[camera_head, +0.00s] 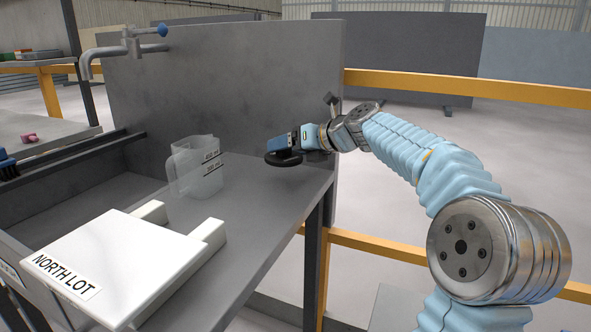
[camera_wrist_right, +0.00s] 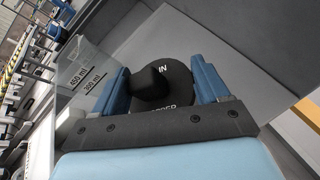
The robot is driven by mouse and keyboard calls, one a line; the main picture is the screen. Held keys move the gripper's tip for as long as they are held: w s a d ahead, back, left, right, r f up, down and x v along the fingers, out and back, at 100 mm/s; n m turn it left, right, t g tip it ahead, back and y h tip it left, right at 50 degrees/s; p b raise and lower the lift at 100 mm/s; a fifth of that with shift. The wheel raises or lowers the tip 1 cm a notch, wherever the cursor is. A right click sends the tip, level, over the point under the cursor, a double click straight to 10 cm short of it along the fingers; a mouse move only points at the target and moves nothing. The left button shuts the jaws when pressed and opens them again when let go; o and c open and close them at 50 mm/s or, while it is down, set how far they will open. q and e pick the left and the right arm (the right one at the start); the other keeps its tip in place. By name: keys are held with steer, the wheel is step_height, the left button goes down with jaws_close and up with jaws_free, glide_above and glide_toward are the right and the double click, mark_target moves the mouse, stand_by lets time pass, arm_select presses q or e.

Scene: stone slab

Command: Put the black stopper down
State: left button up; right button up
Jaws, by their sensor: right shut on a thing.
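The black stopper (camera_head: 283,159) is a dark round disc at the back right of the grey stone slab (camera_head: 262,188). My right gripper (camera_head: 288,148), with blue fingers, is directly over it. In the right wrist view, the stopper (camera_wrist_right: 178,88) shows a rounded knob and partly hidden white lettering between the two fingers of my right gripper (camera_wrist_right: 165,80). The right gripper is shut on the stopper. I cannot tell whether the disc touches the slab or is just above it. My left gripper is not in view.
A clear measuring jug (camera_head: 195,168) stands left of the stopper. A white board labelled NORTH LOT (camera_head: 112,258) lies at the front, over a sink basin. A grey back panel (camera_head: 230,85) rises behind, with a tap (camera_head: 125,48) at left. The slab's right edge is close to the stopper.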

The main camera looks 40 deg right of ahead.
steer(key=f, duration=0.1)
steer(key=d+f+b, duration=0.1)
steer(key=f, duration=0.2)
steer(key=shift+s+d+f+b, duration=0.1)
steer(key=shift+d+f+b, duration=0.25)
steer(key=shift+f, duration=0.15)
